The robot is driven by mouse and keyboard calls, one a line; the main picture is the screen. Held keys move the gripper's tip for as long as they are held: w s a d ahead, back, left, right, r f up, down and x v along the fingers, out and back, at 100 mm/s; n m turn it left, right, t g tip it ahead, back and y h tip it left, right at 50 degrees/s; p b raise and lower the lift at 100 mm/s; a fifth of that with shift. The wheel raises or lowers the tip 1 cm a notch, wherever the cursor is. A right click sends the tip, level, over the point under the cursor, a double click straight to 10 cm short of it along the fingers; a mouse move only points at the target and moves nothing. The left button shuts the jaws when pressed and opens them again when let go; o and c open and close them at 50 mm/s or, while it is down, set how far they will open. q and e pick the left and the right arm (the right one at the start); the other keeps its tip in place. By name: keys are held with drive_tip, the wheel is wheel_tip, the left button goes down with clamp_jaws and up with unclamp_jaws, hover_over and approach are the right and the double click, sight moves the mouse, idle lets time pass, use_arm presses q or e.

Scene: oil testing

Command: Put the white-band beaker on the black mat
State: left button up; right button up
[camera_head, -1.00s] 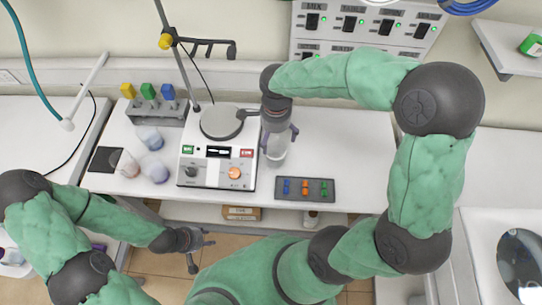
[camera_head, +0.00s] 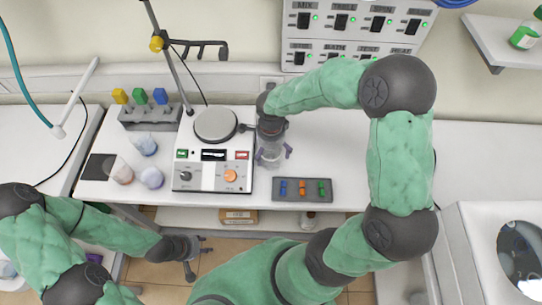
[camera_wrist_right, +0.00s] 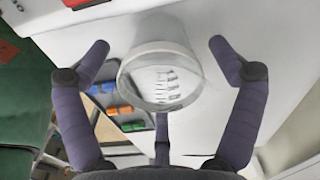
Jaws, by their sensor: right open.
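A clear beaker (camera_head: 270,157) stands on the white bench just right of the hotplate. My right gripper (camera_head: 272,151) is above and around it with fingers spread. My left gripper (camera_head: 192,253) is open and empty in front of the bench.
Two bluish beakers (camera_head: 146,144) (camera_head: 151,178) stand right of the mat. The hotplate (camera_head: 213,175) with its stand (camera_head: 165,50) lies between them and my right gripper. A grey tray (camera_head: 318,189) of coloured pieces is at the front edge; a coloured-top rack (camera_head: 150,118) is behind.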

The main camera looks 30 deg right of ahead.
drive_tip(key=shift+f, duration=1.3)
drive_tip(key=c, duration=1.4)
drive_tip(key=shift+w+d+r, duration=0.1)
drive_tip(key=shift+r, duration=0.45)
wheel_tip(320, 180, up, 2)
drive_tip(key=shift+r, duration=0.1)
drive_tip(key=s+a+r, duration=0.2)
drive_tip(key=s+r, duration=0.1)
drive_tip(key=s, duration=0.1)
drive_tip(key=s+a+r+p, duration=0.1)
drive_tip(key=s+a+r, duration=0.1)
drive_tip(key=s+r, duration=0.1)
drive_tip(key=s+a+r+p, duration=0.1)
drive_tip(key=s+a+r, duration=0.1)
drive_tip(key=s, duration=0.3)
drive_tip(key=shift+s+a+r, duration=0.15)
drive_tip(key=shift+r, duration=0.3)
drive_tip(key=shift+s+a+r, duration=0.15)
drive_tip(key=shift+r, duration=0.25)
